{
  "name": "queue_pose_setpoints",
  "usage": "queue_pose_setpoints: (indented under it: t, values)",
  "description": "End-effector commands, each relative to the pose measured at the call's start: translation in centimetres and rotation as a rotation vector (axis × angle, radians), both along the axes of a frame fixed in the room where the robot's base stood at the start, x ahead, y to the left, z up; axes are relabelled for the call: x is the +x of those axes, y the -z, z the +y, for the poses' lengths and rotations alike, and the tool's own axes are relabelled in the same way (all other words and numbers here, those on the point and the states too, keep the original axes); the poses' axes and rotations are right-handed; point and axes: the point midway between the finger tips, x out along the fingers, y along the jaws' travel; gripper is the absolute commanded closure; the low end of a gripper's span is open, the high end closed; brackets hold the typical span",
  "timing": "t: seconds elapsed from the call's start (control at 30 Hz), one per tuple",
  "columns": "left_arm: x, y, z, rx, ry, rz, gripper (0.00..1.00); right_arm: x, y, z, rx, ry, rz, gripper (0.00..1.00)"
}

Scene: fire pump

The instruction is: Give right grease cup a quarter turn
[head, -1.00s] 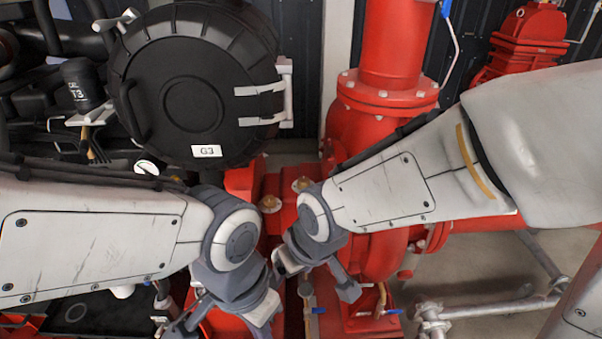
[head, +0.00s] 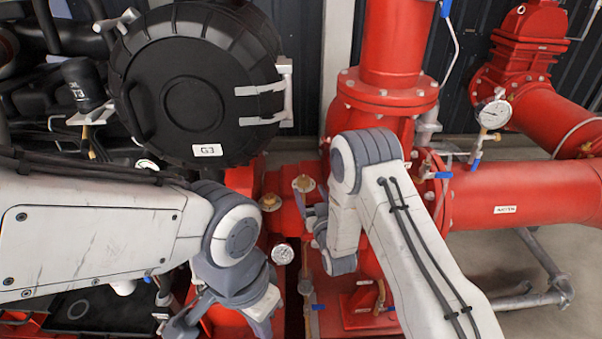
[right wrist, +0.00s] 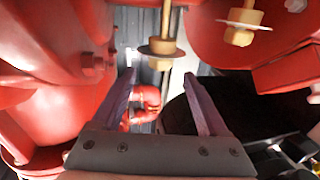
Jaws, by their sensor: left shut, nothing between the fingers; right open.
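The right grease cup (head: 304,184) is a small brass cap on a round flange, on the red pump housing. In the right wrist view the right grease cup (right wrist: 162,46) appears upside down, ahead of and between the finger lines. The left grease cup (head: 270,202) stands beside it; it shows at the upper right of the right wrist view (right wrist: 240,36). My right gripper (head: 312,214) is open and empty, just below the right cup in the head view, apart from it. My left gripper (head: 222,312) is shut and empty at the lower left; its fingertips are not clear.
A black round cover marked G3 (head: 195,100) stands behind and left of the cups. A small gauge (head: 283,254) sits below the cups. A larger gauge (head: 495,114) is at right.

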Motion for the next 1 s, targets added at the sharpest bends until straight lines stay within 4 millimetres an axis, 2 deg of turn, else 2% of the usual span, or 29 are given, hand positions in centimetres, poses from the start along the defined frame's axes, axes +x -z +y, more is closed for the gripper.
queue_pose_setpoints:
  t: [0.17, 0.4, 0.6, 0.8, 1.0]
  values:
    - [0.0, -0.6, 0.0, 0.000, 0.000, 0.000, 1.00, 1.8, -0.2, 0.4, 0.001, 0.000, -0.006, 0.23]
    - [0.0, -1.4, 0.0, 0.000, 0.000, 0.000, 1.00, 6.0, -0.2, 1.4, 0.001, 0.000, -0.006, 0.23]
    - [0.0, -1.9, 0.0, 0.000, 0.000, 0.000, 1.00, 8.7, -0.1, 2.0, 0.001, -0.001, -0.003, 0.23]
    - [0.0, -2.0, 0.0, 0.000, 0.000, 0.000, 1.00, 9.9, -0.1, 2.3, 0.000, -0.001, -0.002, 0.23]
    - [0.0, -2.0, 0.0, 0.000, 0.000, 0.000, 1.00, 10.1, 0.0, 2.3, 0.000, -0.001, -0.002, 0.23]
